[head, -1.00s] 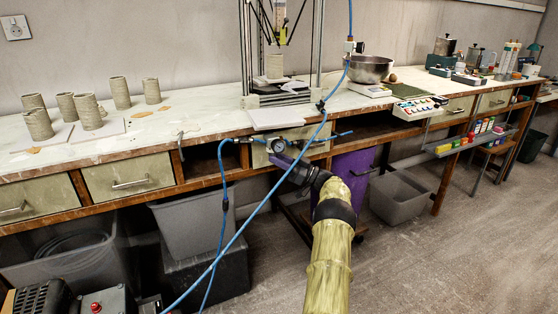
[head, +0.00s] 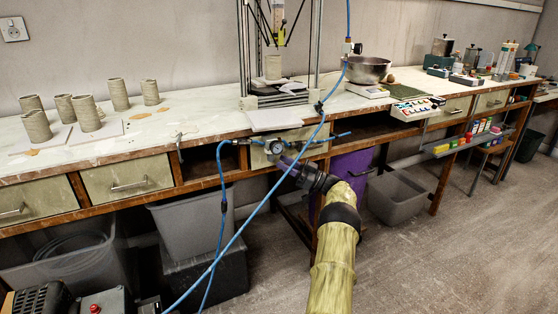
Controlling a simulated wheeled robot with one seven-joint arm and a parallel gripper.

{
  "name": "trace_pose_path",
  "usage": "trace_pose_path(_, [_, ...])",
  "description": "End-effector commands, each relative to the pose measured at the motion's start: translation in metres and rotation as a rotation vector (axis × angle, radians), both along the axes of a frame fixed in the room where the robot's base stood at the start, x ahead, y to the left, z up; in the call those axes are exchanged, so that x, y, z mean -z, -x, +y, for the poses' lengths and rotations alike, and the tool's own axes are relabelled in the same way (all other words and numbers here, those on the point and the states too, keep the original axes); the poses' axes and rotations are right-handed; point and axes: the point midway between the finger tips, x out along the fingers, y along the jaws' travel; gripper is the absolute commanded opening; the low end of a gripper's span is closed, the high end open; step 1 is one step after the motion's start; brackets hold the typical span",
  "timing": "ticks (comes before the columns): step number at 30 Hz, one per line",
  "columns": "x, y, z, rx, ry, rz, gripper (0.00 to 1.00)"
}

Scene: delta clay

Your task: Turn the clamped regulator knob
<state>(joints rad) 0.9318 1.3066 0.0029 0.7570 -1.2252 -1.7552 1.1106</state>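The regulator, with a round pressure gauge (head: 275,146), is fixed at the front edge of the bench (head: 120,151) in the head view. Blue hoses join it on both sides. My gripper (head: 286,165) is just below and right of the gauge, at the end of my yellow-green sleeved arm. Its fingers are dark and small here, and I cannot tell whether they are open or shut. The knob cannot be made out clearly; it may be behind the gripper. I cannot tell whether the gripper touches the regulator.
A blue hose (head: 250,215) hangs diagonally in front of the bench, close to my gripper. A purple bin (head: 348,165) and grey tubs (head: 396,200) stand below.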

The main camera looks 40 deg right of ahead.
Motion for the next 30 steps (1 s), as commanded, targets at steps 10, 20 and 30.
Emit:
trace_pose_path(10, [0.027,0.050,-0.038,-0.003,-0.001,0.000,0.33])
trace_pose_path(20, [0.050,0.095,-0.072,0.002,0.001,-0.004,0.33])
trace_pose_path(30, [0.054,0.106,-0.079,0.000,0.000,-0.002,0.33])
